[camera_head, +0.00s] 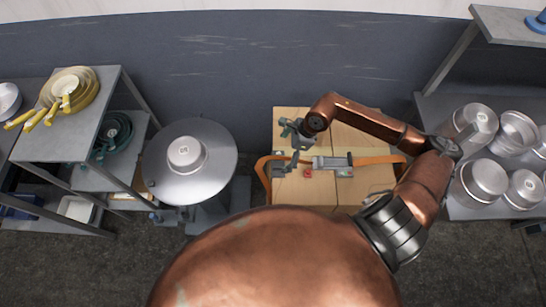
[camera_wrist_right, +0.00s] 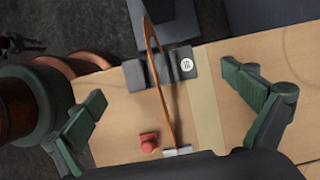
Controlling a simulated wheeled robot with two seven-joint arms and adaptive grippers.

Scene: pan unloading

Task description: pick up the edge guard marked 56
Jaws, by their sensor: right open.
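The guard also shows at the box's left edge in the head view (camera_head: 279,170). My right gripper (camera_wrist_right: 165,95) is open, with its two green-padded fingers spread apart on either side of the guard and nothing between them touching. In the head view, the right gripper (camera_head: 297,136) hangs over the box's left side.
Shelves with yellow-handled pans (camera_head: 66,90) are far left; metal pots (camera_head: 485,178) stand right.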

